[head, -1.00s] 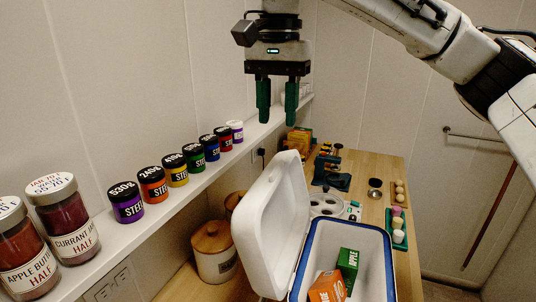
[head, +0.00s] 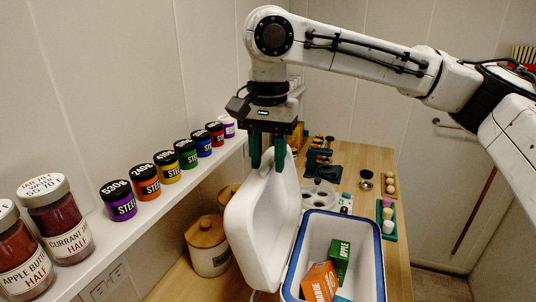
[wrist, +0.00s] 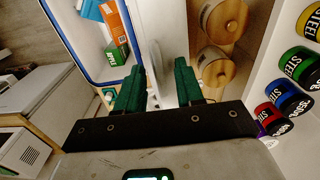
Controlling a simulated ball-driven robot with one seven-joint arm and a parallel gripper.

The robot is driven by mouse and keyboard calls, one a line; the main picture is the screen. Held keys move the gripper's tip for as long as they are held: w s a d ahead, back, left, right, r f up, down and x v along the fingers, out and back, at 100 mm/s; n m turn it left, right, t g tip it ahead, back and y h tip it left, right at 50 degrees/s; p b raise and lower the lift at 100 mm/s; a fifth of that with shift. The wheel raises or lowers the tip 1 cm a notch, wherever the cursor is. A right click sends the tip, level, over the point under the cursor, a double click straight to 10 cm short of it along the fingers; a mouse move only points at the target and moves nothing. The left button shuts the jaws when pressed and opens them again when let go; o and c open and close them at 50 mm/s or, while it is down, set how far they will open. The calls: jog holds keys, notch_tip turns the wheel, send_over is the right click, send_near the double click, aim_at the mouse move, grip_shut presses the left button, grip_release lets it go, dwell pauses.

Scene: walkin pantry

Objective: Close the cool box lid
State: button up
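The cool box (head: 381,262) is white with a blue rim and stands on the wooden counter. Its white lid (head: 252,225) is open, standing up and leaning back on the left side. Green and orange cartons lie inside the box. My gripper (head: 267,166) points down at the lid's upper far end, its two green fingers apart with nothing gripped. In the wrist view, the lid (wrist: 160,40) shows between and beyond the fingers (wrist: 159,70), with the box (wrist: 82,45) to the left. I cannot tell whether a finger touches the lid.
A shelf (head: 170,210) with several labelled jars runs along the left wall. A wooden-lidded canister (head: 208,250) stands behind the lid. Farther back on the counter (head: 370,160) are a dark green device (head: 318,165), a small bowl (head: 366,175) and a green tray (head: 388,225).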

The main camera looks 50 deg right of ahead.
grip_shut()
dwell(0.3)
dwell(0.3)
